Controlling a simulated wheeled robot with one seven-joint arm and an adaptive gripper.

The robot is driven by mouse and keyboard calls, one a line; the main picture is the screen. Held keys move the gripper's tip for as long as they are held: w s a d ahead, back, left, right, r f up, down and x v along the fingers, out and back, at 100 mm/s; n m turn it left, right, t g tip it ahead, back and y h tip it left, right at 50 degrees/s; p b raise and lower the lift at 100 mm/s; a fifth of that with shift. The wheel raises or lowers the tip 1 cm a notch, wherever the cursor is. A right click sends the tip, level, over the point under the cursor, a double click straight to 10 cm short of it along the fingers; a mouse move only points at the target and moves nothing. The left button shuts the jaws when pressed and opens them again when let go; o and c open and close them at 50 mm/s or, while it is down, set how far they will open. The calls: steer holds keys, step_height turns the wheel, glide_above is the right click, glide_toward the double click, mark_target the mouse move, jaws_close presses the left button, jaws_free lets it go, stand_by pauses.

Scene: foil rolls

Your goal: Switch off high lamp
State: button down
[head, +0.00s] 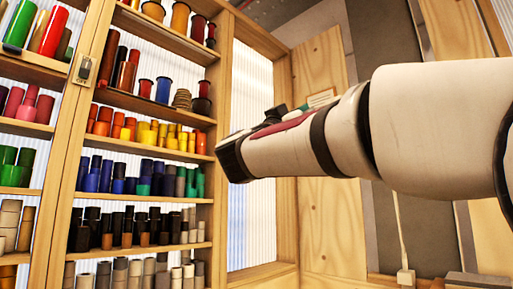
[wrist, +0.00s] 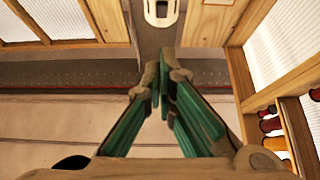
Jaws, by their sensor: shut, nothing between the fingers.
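A small switch (head: 84,70) with a pale plate is mounted on the wooden post at the left in the head view. No lamp can be made out for certain. A pale fitting with a dark opening (wrist: 161,12) shows at the top middle of the wrist view; I cannot tell whether it is the same switch. My gripper (wrist: 161,86) has green fingers that meet at their tips, shut and empty, below that fitting in the picture and apart from it. In the head view my arm reaches in from the right, and the fingers are not clearly visible at its dark end.
Wooden shelves (head: 146,152) full of coloured rolls and spools stand at the left and centre of the head view. Translucent ribbed panels (head: 251,225) lie behind. A plywood board (head: 330,215) stands behind my arm. Several red rolls (wrist: 270,125) show at the wrist view's right.

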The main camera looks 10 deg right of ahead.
stand_by(0.4)
steer(key=d+f+p+x, duration=0.1)
steer(key=f+p+x, duration=0.1)
steer(key=x, duration=1)
steer(key=shift+w+d+p, duration=0.5)
steer(key=shift+w+p, duration=0.1)
